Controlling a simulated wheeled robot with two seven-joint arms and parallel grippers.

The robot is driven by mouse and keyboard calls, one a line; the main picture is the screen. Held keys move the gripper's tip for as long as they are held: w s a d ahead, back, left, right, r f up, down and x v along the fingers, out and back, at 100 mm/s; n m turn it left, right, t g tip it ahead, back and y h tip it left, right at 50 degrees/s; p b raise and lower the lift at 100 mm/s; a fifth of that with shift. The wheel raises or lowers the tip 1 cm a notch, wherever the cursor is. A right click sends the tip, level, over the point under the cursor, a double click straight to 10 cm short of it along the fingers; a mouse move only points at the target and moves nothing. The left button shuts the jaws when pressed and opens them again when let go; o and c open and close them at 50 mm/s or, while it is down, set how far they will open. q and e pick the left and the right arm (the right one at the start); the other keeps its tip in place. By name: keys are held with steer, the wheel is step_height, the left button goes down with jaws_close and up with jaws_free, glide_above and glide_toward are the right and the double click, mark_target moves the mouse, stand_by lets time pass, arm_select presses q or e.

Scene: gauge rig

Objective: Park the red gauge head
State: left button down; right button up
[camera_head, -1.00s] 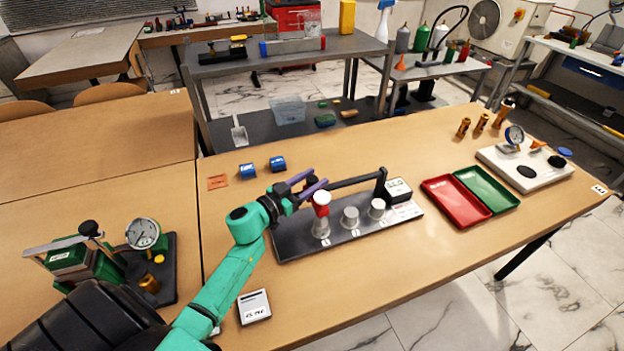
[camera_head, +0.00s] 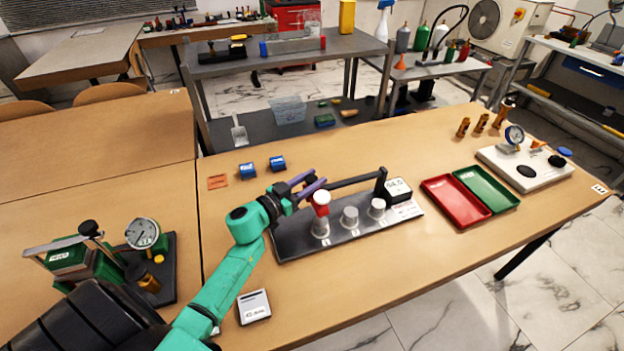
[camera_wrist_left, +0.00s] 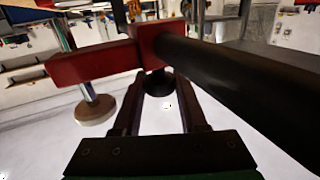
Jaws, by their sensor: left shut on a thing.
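The red gauge head (camera_head: 321,197) is on the end of a black swing arm (camera_head: 352,182) that reaches from a post (camera_head: 381,186) on a dark base plate (camera_head: 290,240). It is over the leftmost metal cylinder (camera_head: 320,228); I cannot tell whether it touches it. Two grey cylinders (camera_head: 350,216) (camera_head: 377,207) stand to its right. My left gripper (camera_head: 312,186) is shut on the head, with purple fingers. In the left wrist view the red block (camera_wrist_left: 165,45) is at the fingers, with a dark foot (camera_wrist_left: 158,82) below. My right gripper is not in view.
A small display box (camera_head: 398,190) stands by the post. A red tray (camera_head: 457,200) and a green tray (camera_head: 487,188) lie to the right.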

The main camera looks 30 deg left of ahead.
arm_select(q)
steer(key=shift+r, duration=0.1)
stand_by(0.6)
steer(key=s+a+p, duration=0.1)
steer(key=s+a, duration=0.2)
steer(key=s+a+p, duration=0.1)
steer(key=s+a, duration=0.2)
steer(key=shift+s+p, duration=0.35)
steer(key=shift+p, duration=0.05)
steer(key=shift+s+a, duration=0.1)
steer(key=shift+a, duration=0.05)
steer(key=c, duration=0.7)
jaws_free()
steer(key=shift+c, duration=0.2)
steer(key=shift+s+a, duration=0.1)
steer(key=shift+s, duration=0.05)
